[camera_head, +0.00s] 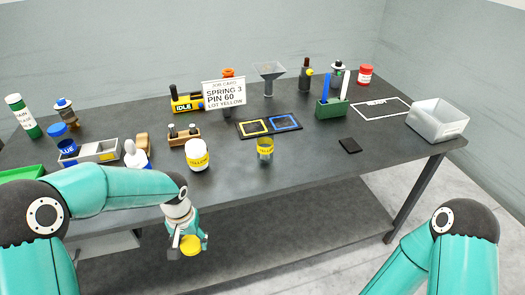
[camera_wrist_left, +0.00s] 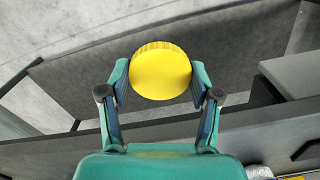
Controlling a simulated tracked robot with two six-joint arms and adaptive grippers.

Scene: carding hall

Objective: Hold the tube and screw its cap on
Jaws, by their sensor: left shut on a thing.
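My left gripper (camera_head: 189,244) is shut on a yellow round cap (camera_head: 191,246), held out in front of the table's near edge. In the left wrist view the ribbed cap (camera_wrist_left: 160,72) sits between the two fingertips, its flat face toward the camera. An open, clear tube (camera_head: 265,146) with a yellow label stands upright near the table's front edge, to the right of and beyond the gripper. A white jar (camera_head: 197,149) with a yellow label stands left of it. My right gripper is not in view; only part of that arm shows at lower right.
The front right of the table is mostly clear.

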